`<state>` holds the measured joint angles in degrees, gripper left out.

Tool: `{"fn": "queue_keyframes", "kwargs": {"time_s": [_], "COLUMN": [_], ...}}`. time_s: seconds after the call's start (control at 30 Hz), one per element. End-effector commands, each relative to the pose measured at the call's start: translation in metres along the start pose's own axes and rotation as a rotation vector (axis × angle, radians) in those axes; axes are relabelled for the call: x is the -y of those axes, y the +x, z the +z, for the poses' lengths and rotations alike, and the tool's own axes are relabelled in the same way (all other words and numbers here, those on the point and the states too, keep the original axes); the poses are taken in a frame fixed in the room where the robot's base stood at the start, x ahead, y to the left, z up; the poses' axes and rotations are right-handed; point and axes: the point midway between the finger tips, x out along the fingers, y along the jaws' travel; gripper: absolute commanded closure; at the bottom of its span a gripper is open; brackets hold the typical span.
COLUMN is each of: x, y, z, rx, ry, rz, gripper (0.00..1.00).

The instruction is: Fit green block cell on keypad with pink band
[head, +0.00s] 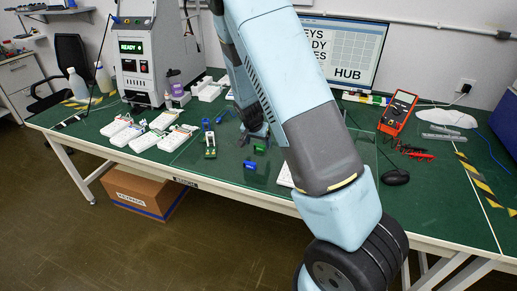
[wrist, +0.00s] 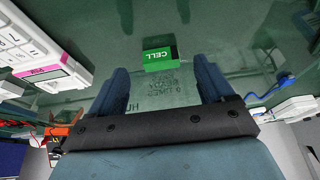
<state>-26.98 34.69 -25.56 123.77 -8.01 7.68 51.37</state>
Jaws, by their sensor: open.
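The green block cell (wrist: 158,54), marked "CELL", stands on the glassy mat in the wrist view, centred between and just beyond my fingertips. It also shows as a small green block (head: 261,149) in the head view. My gripper (wrist: 163,76) is open and empty, with one finger on each side of the block's line; in the head view my gripper (head: 256,137) is partly behind my arm. A white keypad with a pink band (wrist: 48,72) lies at the left of the wrist view, cut off by the edge. I cannot tell it surely in the head view.
A blue block (head: 249,166) stands close in front of the green one. Several white keypads (head: 118,126) lie at the left. A blue clamp-like piece (wrist: 284,82) is at the right in the wrist view. A red meter (head: 397,112) and black mouse (head: 396,177) are at the right.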

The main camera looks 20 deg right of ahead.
Motion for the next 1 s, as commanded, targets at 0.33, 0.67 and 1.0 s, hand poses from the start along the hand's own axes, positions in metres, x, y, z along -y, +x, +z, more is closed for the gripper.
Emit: {"fn": "queue_keyframes", "kwargs": {"time_s": [0.33, 0.67, 1.0], "x": [0.002, 0.002, 0.002], "y": [0.036, 0.037, 0.037], "z": [-0.005, -0.005, -0.005], "rx": [0.000, 0.000, 0.000], "ry": [0.001, 0.001, 0.001], "rz": [0.001, 0.000, 0.001], "gripper": [0.19, 0.26, 0.58]}}
